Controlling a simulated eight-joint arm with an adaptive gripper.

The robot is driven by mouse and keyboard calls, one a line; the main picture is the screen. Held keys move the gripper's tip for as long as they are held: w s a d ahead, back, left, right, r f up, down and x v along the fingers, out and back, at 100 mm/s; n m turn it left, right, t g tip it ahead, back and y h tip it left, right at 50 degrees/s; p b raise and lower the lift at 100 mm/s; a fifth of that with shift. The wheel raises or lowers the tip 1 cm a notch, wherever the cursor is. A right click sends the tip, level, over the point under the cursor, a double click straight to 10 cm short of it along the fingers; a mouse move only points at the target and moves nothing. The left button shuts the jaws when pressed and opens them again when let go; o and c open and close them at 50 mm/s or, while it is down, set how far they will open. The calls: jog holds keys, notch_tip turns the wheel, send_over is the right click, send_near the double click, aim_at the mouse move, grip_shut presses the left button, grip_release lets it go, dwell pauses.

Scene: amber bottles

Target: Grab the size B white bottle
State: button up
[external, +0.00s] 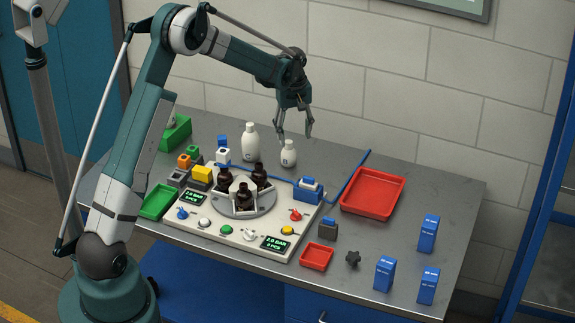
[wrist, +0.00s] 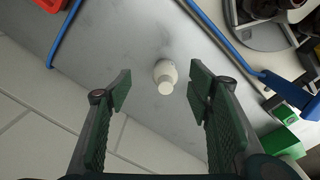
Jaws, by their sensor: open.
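Two white bottles stand at the back of the grey table: a taller one (external: 251,143) and a shorter one (external: 288,154) to its right. Each has a small dark mark on its front, too small to read. My gripper (external: 295,133) points down, open and empty, just above the shorter bottle. In the wrist view, one white bottle (wrist: 165,72) appears between and slightly beyond my open fingertips (wrist: 160,88), with its cap toward the camera. No contact shows.
A white panel (external: 225,235) with a round holder of amber bottles (external: 243,193) stands left of centre. A blue rail (external: 345,180) runs near the bottles. A red tray (external: 373,193) lies to the right. Blue boxes (external: 428,235) stand at the right front.

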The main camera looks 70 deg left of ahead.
aim_at(289, 142)
jog(key=shift+n, duration=0.5)
jog(key=a+f, duration=0.2)
jog(key=f, duration=0.1)
jog(key=a+f, duration=0.1)
jog(key=shift+s+a+f, duration=0.25)
jog(key=shift+s+a, duration=0.1)
jog(key=shift+f, duration=1.3)
jog(key=shift+w+f, duration=0.1)
jog(key=shift+f, duration=2.5)
jog(key=c, duration=1.1)
